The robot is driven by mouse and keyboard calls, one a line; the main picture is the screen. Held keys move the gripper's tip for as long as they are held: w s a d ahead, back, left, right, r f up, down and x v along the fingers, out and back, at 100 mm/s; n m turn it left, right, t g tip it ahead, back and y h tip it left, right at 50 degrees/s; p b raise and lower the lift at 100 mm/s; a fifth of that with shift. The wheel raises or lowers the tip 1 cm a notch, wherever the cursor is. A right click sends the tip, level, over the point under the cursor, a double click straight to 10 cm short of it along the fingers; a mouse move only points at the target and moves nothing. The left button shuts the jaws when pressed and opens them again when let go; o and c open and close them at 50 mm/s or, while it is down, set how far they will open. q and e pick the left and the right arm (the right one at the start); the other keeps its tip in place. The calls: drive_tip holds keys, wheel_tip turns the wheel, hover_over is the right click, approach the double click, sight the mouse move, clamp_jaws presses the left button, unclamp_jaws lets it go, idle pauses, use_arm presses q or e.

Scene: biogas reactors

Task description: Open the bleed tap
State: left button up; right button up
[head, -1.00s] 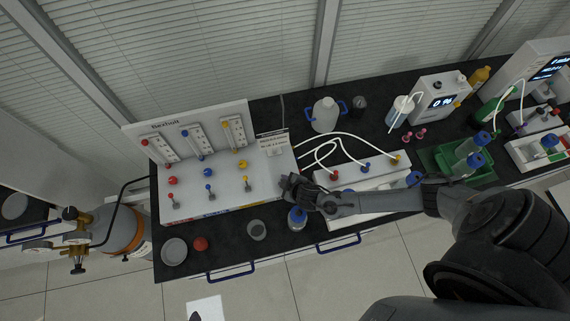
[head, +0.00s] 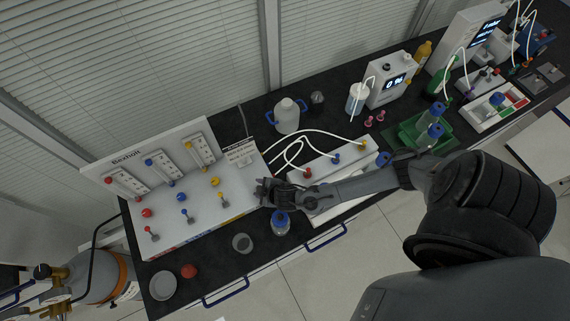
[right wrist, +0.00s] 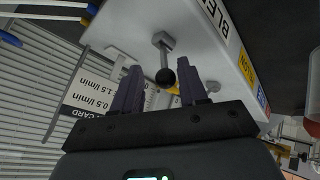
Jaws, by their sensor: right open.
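In the right wrist view, a small grey tap with a stem and a black ball knob (right wrist: 167,74) sits on the white panel (right wrist: 205,45), beside printed lettering that reads "BLEE…". My right gripper (right wrist: 160,80) is open. Its two dark fingers show on either side of the knob; I cannot tell whether they touch it. In the head view, my right gripper (head: 264,190) is at the right end of the white Bexholt panel (head: 190,215) and hides the tap there. My left gripper is not in view.
The panel carries red, blue and yellow knobs and small levers, with flow tubes behind. A blue-capped bottle (head: 280,224) stands close in front of my right gripper. A white box (head: 325,170) with tubing lies to the right.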

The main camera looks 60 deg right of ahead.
drive_tip(key=r, duration=0.2)
drive_tip(key=shift+s+d+r, duration=0.2)
drive_tip(key=shift+s+r, duration=0.1)
drive_tip(key=shift+s, duration=0.1)
drive_tip(key=s+d+r+b, duration=0.1)
drive_tip(key=s+d+r, duration=0.4)
drive_tip(key=s, duration=0.4)
drive_tip(key=shift+s+r, duration=0.3)
drive_tip(key=shift+r, duration=0.55)
